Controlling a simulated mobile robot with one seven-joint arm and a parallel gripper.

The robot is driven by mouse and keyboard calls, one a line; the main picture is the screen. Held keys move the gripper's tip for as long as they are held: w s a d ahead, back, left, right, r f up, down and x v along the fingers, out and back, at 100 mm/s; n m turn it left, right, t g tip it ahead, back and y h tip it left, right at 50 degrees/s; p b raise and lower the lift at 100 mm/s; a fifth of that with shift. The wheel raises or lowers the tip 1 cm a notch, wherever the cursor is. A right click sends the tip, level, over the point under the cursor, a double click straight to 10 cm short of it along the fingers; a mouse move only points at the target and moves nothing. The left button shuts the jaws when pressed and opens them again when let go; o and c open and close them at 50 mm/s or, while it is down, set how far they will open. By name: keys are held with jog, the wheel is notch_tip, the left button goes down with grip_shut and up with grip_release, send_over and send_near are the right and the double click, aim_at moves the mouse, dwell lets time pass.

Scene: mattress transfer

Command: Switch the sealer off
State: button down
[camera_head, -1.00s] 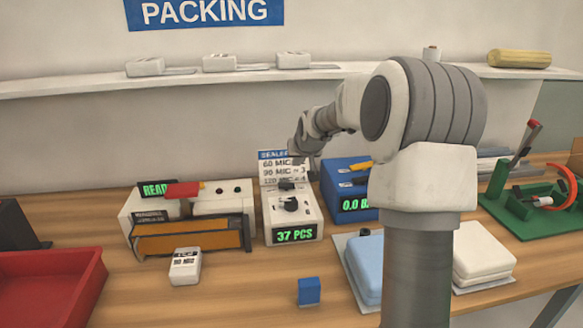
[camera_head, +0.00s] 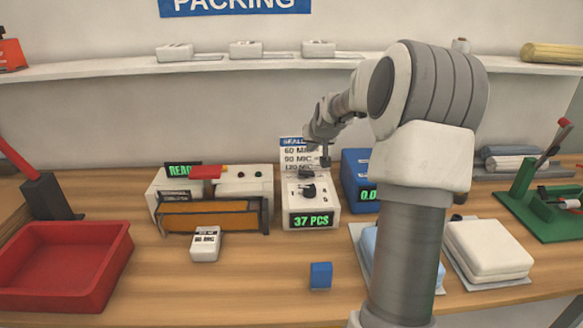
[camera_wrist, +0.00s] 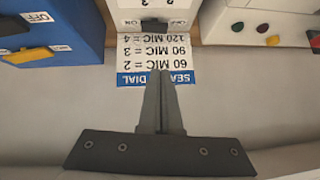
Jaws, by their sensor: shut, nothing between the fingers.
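The sealer (camera_head: 240,186) is the white machine left of the centre of the bench, with a lit green READY display (camera_head: 183,170), a red handle (camera_head: 208,172) and an orange front bar. Its right end shows in the wrist view (camera_wrist: 255,22) with small red, yellow and green buttons; I cannot make out its power switch. My gripper (camera_wrist: 162,95) is shut and empty. In the head view it hangs (camera_head: 325,160) above the back of the white dial box, right of the sealer, near the sealer dial card (camera_head: 298,152).
The dial box (camera_head: 311,215) reads 37 PCS. A white tag block (camera_head: 206,244), blue block (camera_head: 320,275) and red tray (camera_head: 65,265) lie in front.

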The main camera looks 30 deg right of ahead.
dwell(0.4)
send_over(301, 170)
jog(key=s, duration=0.3)
notch_tip(301, 170, down, 7)
jog(key=shift+w+a+f, duration=0.1)
jog(key=shift+w+f, duration=0.05)
notch_tip(301, 170, down, 2)
jog(key=shift+a+f+b, duration=0.15)
jog(key=shift+f+b, duration=0.1)
jog(key=shift+b, duration=0.15)
jog(key=shift+f, duration=0.55)
jog(key=shift+a, duration=0.1)
